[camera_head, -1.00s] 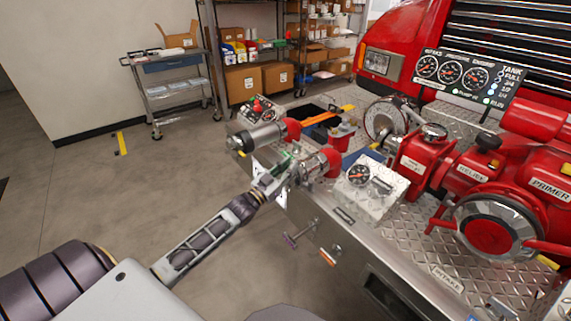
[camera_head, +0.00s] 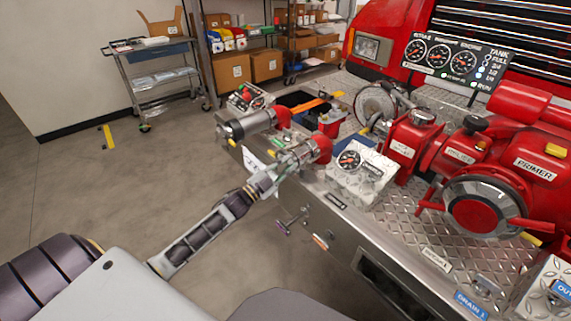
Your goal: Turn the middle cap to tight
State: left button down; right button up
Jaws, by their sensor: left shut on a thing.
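A silver metal cap (camera_head: 298,155) sits on a red outlet pipe (camera_head: 321,147) at the front edge of the pump panel. It is between another silver cap (camera_head: 246,123) to its left and a large silver-rimmed round cap (camera_head: 486,208) to its right. My left gripper (camera_head: 284,168) comes in from the lower left and is shut on the silver cap at its near end. The fingers are small in view and partly hide the cap's front face. My right gripper is not in view.
A pressure gauge box (camera_head: 362,175) stands just right of the cap. Small handles (camera_head: 293,222) stick out of the panel front below. A red primer pump (camera_head: 520,165) fills the right side. A cart (camera_head: 160,75) and shelves stand behind, with open floor at left.

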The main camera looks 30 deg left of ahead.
pick_arm(q)
jog(key=shift+f, duration=0.3)
jog(key=c, duration=1.3)
grip_release()
jog(key=shift+r, duration=0.1)
jog(key=shift+r, duration=0.1)
jog(key=shift+s+a, duration=0.1)
jog(key=shift+s, duration=0.05)
jog(key=shift+v, duration=5.85)
